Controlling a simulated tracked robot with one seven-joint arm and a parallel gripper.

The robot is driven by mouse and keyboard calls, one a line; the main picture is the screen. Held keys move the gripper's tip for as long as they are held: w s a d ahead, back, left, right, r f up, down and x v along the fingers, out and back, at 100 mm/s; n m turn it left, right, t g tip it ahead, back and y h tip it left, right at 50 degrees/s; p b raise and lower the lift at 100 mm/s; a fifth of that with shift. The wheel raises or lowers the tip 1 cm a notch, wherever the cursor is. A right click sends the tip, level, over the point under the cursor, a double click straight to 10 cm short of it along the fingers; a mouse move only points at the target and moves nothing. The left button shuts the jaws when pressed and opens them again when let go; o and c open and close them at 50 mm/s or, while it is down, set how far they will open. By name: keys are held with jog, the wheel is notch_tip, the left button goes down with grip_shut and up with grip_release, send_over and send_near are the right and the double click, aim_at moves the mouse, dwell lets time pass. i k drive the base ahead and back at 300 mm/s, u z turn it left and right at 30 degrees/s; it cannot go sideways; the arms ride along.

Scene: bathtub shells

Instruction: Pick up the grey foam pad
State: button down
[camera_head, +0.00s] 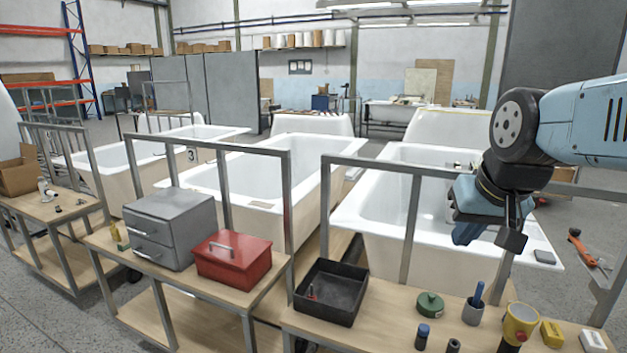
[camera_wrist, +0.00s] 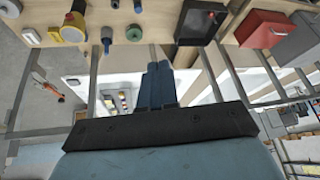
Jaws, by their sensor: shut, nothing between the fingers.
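A small dark grey block (camera_head: 544,256), which looks like the grey foam pad, lies on the near right rim of the right-hand white bathtub (camera_head: 375,222). My gripper (camera_head: 466,236) hangs above that tub, to the left of the block and apart from it. In the wrist view its blue fingers (camera_wrist: 157,72) are together, with nothing held. I cannot clearly make out the block in the wrist view.
The near bench (camera_head: 390,309) holds a black tray (camera_head: 330,292), a green round tin (camera_head: 429,304), a grey cup (camera_head: 473,311) and a yellow-and-dark cylinder (camera_head: 518,324). Metal rails rise behind it. A red box (camera_head: 233,262) and grey drawers (camera_head: 168,227) stand left.

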aim_at(541, 256)
jog(key=z, duration=0.3)
jog(key=k, duration=1.05)
jog(key=z, duration=1.2)
jog(key=i, duration=1.5)
jog(key=u, duration=0.7)
